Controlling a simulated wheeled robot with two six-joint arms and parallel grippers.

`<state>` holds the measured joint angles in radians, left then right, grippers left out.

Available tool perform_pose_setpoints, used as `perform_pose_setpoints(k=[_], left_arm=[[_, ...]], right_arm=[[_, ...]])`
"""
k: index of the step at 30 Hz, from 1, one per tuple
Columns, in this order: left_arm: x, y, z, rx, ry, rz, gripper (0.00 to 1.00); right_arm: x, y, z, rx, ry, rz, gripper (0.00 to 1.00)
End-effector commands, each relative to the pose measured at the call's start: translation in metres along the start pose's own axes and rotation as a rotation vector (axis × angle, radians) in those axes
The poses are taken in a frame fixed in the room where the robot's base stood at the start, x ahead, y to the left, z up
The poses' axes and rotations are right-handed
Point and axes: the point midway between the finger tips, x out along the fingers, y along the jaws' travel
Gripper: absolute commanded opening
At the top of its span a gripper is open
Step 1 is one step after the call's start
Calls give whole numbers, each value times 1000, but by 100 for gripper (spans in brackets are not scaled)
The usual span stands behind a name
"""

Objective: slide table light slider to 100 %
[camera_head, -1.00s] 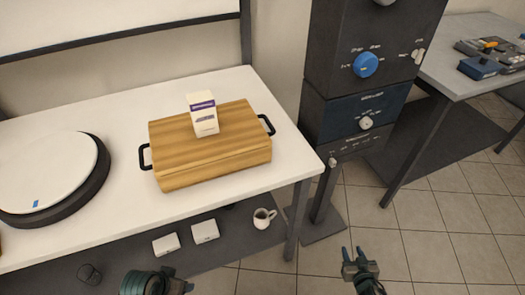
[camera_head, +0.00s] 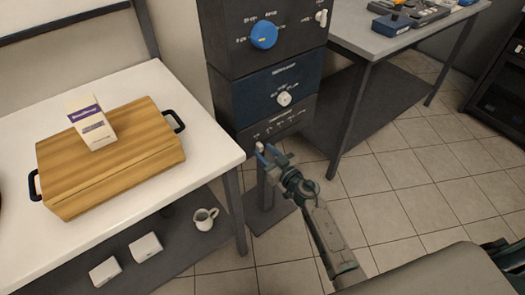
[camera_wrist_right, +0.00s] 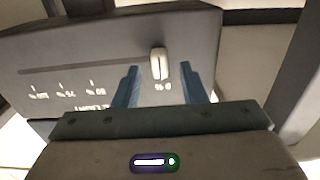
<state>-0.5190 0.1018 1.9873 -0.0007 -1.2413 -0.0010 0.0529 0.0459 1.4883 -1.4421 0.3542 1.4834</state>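The table light slider is a white knob (camera_wrist_right: 158,63) at the 0 % end of a slot in a dark panel (camera_wrist_right: 95,55), whose lettering appears upside down in the right wrist view. The slot runs left past the 50 %, 75 % and 100 % marks. In the head view the panel (camera_head: 282,124) is the lowest on the dark tower, and the knob is small beside the fingertips. My right gripper (camera_head: 268,155) is open; its two blue fingers (camera_wrist_right: 162,86) stand on either side of the knob, with gaps visible. My left gripper is out of view.
Above are a panel with a white knob (camera_head: 284,98) and one with a blue knob (camera_head: 264,35). The white table (camera_head: 215,150) at left bears a wooden box (camera_head: 110,165) with a carton (camera_head: 90,120). A mug (camera_head: 205,219) stands on its lower shelf. Another table (camera_head: 375,40) stands at right.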

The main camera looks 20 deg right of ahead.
Motion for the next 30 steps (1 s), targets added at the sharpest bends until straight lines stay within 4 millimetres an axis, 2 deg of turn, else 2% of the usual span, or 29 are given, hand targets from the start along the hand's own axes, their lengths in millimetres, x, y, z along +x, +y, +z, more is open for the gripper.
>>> perform_pose_setpoints(k=[1, 6, 14, 15, 21, 30], left_arm=[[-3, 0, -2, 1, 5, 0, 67], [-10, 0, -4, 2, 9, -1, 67], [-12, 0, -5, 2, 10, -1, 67], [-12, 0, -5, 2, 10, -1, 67], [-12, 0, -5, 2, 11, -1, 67], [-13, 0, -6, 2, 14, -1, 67]], right_arm=[[7, 0, 1, 0, 0, 0, 38], [18, 0, 1, -1, -1, 1, 38], [20, 0, 1, -1, -1, 1, 38], [20, 0, 1, -1, -1, 1, 36], [20, 0, 1, -1, -1, 1, 0], [20, 6, 0, -1, -1, 1, 0]])
